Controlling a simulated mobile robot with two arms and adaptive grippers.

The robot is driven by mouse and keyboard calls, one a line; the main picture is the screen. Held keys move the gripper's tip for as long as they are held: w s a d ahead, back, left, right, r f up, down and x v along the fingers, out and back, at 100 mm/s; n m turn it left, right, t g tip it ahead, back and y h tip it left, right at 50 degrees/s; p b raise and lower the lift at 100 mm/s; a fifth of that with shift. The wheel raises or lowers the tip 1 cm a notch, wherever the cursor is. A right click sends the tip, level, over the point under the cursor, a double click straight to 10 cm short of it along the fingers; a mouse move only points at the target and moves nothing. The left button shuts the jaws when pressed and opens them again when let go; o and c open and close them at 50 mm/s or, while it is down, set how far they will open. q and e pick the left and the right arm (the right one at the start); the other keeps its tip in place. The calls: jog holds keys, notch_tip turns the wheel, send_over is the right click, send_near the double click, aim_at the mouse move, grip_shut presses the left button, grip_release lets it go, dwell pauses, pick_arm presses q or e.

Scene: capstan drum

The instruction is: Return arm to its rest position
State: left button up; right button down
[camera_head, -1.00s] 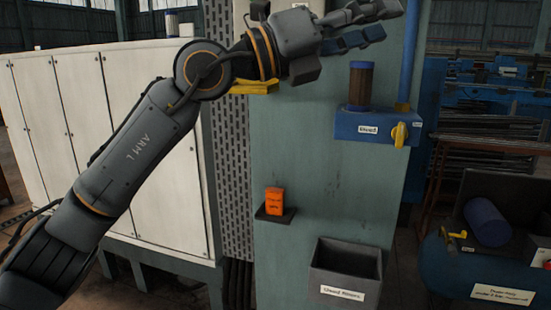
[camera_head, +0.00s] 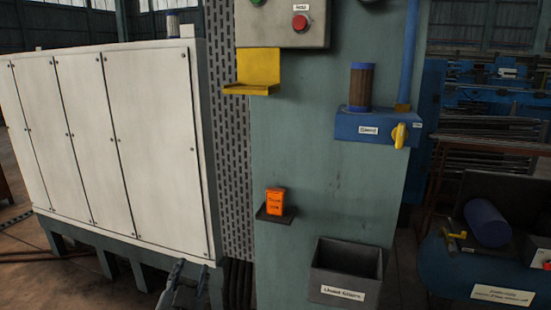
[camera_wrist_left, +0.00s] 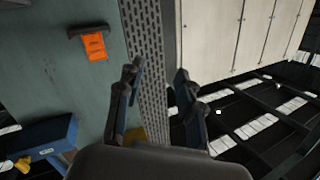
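My left gripper (camera_head: 190,270) shows at the bottom edge of the head view, in front of the lower part of the white cabinets. Only its fingers show there; the rest of the left arm is outside the frame. In the left wrist view the two fingers of this gripper (camera_wrist_left: 155,76) stand apart with nothing between them, so it is open and empty. It appears clear of the panel and cabinets. My right gripper is in neither view.
A grey-green panel (camera_head: 315,150) carries a yellow bracket (camera_head: 258,70), a blue block (camera_head: 375,127) with a yellow handle, an orange box (camera_head: 276,201) on a small ledge, and a dark bin (camera_head: 345,272). White cabinets (camera_head: 150,130) stand left. A blue tank (camera_head: 470,270) stands right.

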pick_arm(q)
jog(key=s+a+f+n+g, duration=0.1)
jog(key=s+a+f+g, duration=0.2)
jog(key=s+f+g, duration=0.75)
jog(key=s+f+g+h, duration=0.1)
jog(key=s+f+g, duration=0.1)
jog(key=s+f, duration=0.65)
jog(key=s+f+g+h, duration=0.1)
jog(key=s+f, duration=0.5)
jog(key=s, duration=0.6)
notch_tip(320, 180, down, 27)
jog(key=s+g, duration=0.1)
jog(key=s, duration=0.1)
jog(key=s+a+f+g, duration=0.1)
jog(key=s+a+f, duration=0.1)
jog(key=s+f, duration=1.2)
jog(key=shift+s+a+f+y, duration=0.3)
jog(key=shift+s+a+f, duration=0.1)
jog(key=shift+s, duration=0.55)
jog(key=shift+g, duration=0.25)
